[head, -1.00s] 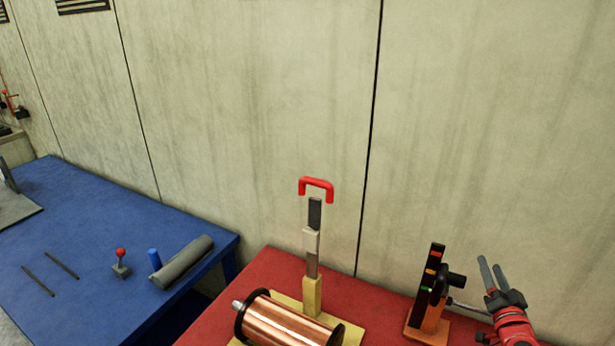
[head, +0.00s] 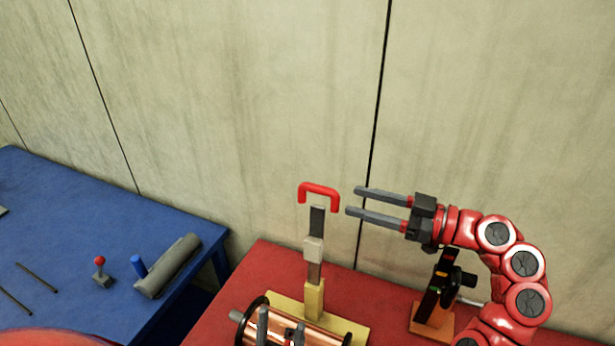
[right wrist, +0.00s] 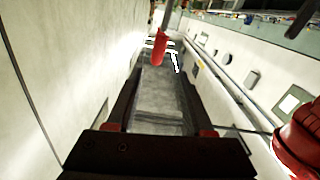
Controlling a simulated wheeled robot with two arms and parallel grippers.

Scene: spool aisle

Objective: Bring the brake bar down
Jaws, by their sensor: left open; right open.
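The brake bar (head: 315,250) stands upright on a yellow base, with a red U-shaped handle (head: 318,190) on top. A copper spool (head: 315,328) lies in front of it. My right gripper (head: 352,200) is open just right of the handle, fingers pointing left and apart from it. In the right wrist view the red handle (right wrist: 159,47) shows ahead, beyond the fingers. My left gripper (head: 281,328) is open at the bottom edge, low in front of the spool and partly cut off; it covers part of the spool.
A black device with coloured marks on an orange base (head: 432,318) stands on the red table (head: 225,310), behind my right arm. A blue table (head: 90,215) at left holds a grey roll (head: 168,268), a red-knobbed lever (head: 101,270) and thin rods. A wall stands close behind.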

